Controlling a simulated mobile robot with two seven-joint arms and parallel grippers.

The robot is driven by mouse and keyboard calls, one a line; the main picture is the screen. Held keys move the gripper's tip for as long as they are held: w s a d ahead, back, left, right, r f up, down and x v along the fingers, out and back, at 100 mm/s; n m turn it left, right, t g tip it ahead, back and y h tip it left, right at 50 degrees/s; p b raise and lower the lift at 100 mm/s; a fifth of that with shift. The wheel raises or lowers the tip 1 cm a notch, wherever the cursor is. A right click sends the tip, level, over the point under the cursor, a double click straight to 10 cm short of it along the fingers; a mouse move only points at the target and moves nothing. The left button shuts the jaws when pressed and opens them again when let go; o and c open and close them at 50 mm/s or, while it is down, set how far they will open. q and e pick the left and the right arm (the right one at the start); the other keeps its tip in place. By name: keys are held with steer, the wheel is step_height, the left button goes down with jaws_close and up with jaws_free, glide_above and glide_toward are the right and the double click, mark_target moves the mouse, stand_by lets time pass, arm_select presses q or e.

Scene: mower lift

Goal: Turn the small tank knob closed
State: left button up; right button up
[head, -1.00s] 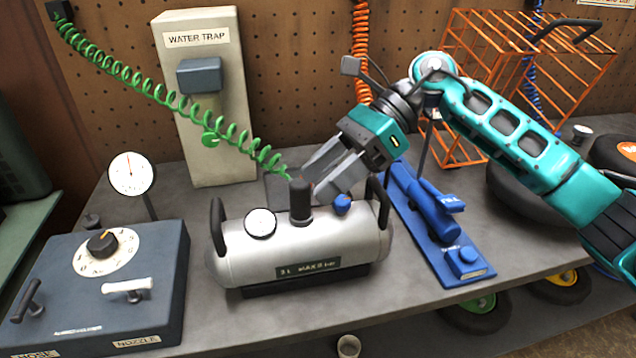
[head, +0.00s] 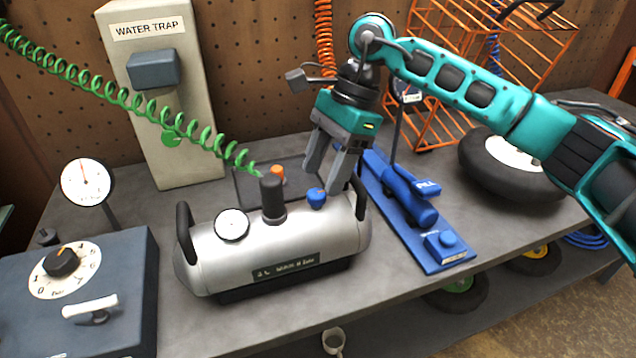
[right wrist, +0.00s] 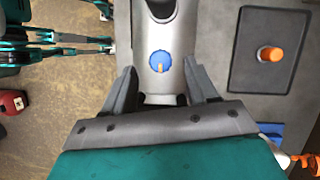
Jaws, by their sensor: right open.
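The small silver tank (head: 290,250) stands on the grey bench, with a black post, a round gauge and two dark handles. Its small blue knob (head: 316,198) sits on top near the right end. My right gripper (head: 332,182) is open just above and behind the knob, pointing down. In the right wrist view the blue knob (right wrist: 161,64), with an orange mark running lengthwise, lies ahead between the open fingers (right wrist: 160,88). The fingers do not touch it. My left gripper is not visible in the head view; teal arm parts show at the right wrist view's upper left.
A green coiled hose (head: 130,100) runs to the black post. An orange knob (head: 277,174) on a dark mat is behind the tank. A blue pump (head: 415,205) lies to the right, a dark regulator box (head: 110,290) to the left. The water trap (head: 155,95) stands behind.

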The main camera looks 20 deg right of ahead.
mark_target(315, 193)
steer(key=shift+x, duration=1.7)
steer(key=c, duration=1.1)
